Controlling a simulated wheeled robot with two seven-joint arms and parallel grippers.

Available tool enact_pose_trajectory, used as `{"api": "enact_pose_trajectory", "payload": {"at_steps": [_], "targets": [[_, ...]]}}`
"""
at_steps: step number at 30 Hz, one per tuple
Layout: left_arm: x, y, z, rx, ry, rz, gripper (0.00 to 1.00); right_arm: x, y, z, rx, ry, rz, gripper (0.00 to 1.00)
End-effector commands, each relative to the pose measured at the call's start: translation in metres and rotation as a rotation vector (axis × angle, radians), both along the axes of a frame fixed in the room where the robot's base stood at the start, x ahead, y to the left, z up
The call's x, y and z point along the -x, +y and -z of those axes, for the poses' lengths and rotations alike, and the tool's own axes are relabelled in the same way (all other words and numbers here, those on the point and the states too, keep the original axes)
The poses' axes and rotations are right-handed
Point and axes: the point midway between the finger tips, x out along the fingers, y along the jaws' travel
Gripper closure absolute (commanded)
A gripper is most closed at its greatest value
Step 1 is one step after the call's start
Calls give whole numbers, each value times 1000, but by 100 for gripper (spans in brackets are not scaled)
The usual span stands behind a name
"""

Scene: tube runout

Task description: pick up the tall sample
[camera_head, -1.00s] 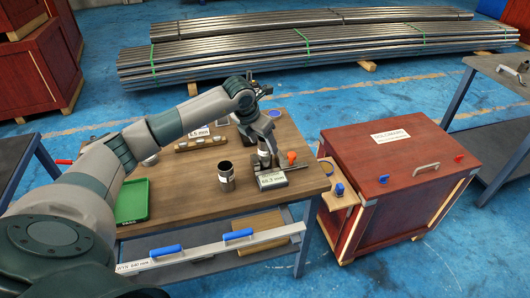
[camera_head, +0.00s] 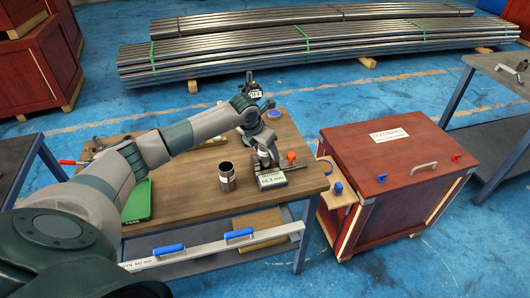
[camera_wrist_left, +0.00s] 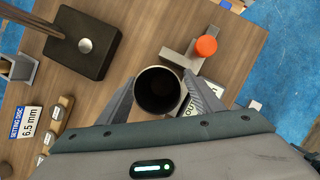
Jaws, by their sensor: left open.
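My left gripper (camera_head: 264,160) reaches down over the right part of the wooden table, beside the block marked 68.3 mm (camera_head: 272,181). In the left wrist view its two fingers (camera_wrist_left: 158,98) stand open, one on each side of a dark round tube (camera_wrist_left: 158,90). The tube's open mouth faces the camera; whether the fingers touch it I cannot tell. In the head view the gripper largely hides that spot. A separate metal tube with a white label (camera_head: 227,178) stands upright left of the gripper. My right gripper is not in view.
An orange knob (camera_head: 291,157) stands close to the gripper, also in the wrist view (camera_wrist_left: 206,45). A black base with a rod (camera_wrist_left: 82,42) and the 6.5 mm setting disc label (camera_wrist_left: 30,121) lie around. A green tray (camera_head: 137,203) sits at the table's left. A red crate (camera_head: 390,180) stands right.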

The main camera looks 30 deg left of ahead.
Motion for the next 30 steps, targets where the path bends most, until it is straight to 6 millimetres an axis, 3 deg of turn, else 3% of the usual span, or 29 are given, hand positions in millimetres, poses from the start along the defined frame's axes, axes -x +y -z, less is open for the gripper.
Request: {"api": "enact_pose_trajectory", "payload": {"at_steps": [7,13,15,23,30], "targets": [[0,0,0,0,0,0,40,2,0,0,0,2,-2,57],[0,0,-1,0,0,0,85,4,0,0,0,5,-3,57],[0,0,-1,0,-2,0,95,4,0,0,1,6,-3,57],[0,0,-4,0,-2,0,95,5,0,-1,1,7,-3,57],[-1,1,-27,0,-4,0,95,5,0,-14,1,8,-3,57]]}}
